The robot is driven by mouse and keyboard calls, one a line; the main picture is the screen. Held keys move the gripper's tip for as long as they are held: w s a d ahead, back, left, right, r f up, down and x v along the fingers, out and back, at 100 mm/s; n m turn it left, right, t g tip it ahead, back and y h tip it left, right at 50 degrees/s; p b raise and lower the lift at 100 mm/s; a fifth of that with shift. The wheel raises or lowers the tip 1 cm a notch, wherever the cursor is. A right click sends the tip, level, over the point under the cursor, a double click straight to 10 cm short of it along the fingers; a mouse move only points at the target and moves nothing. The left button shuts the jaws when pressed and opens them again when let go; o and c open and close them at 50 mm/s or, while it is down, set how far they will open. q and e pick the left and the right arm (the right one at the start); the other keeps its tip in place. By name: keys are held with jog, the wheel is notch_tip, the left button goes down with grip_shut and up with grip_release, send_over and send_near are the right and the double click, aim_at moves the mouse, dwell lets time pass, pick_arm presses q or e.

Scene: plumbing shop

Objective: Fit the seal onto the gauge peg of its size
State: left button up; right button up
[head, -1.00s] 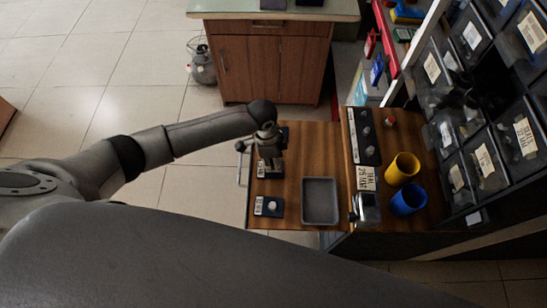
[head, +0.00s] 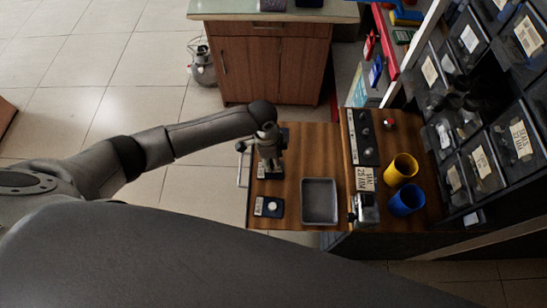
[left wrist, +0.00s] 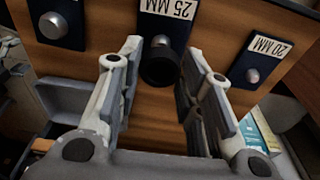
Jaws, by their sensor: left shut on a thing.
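My left gripper (head: 268,165) is over the middle gauge block at the left side of the wooden table. In the left wrist view its fingers (left wrist: 158,85) are shut on a black seal (left wrist: 160,70), a thick dark ring. The 25 MM block (left wrist: 178,22) is just beyond the seal. Its silver peg (left wrist: 161,40) shows past the seal's edge, partly hidden; I cannot tell whether the seal touches it. The 20 MM block's peg (left wrist: 252,76) is bare at the right. Another bare peg (left wrist: 53,26) is at the left, its label out of view. My right gripper does not show.
A grey tray (head: 305,205) lies right of the blocks. Beyond it are a 25 MM card (head: 366,179), a black strip with round parts (head: 356,152), a yellow cup (head: 401,169) and a blue cup (head: 407,199). Labelled bins (head: 485,165) line the right side.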

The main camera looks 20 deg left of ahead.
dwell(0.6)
pick_arm(q)
jog(key=o, duration=0.4)
jog(key=r+p, duration=0.3)
jog(key=p, duration=0.1)
jog(key=r+p, duration=0.4)
jog(key=a+r+p, duration=0.1)
jog(key=r+p, duration=0.3)
jog(key=shift+s+a, duration=0.1)
jog(key=shift+s, duration=0.1)
dwell(0.6)
jog(key=shift+f, duration=0.1)
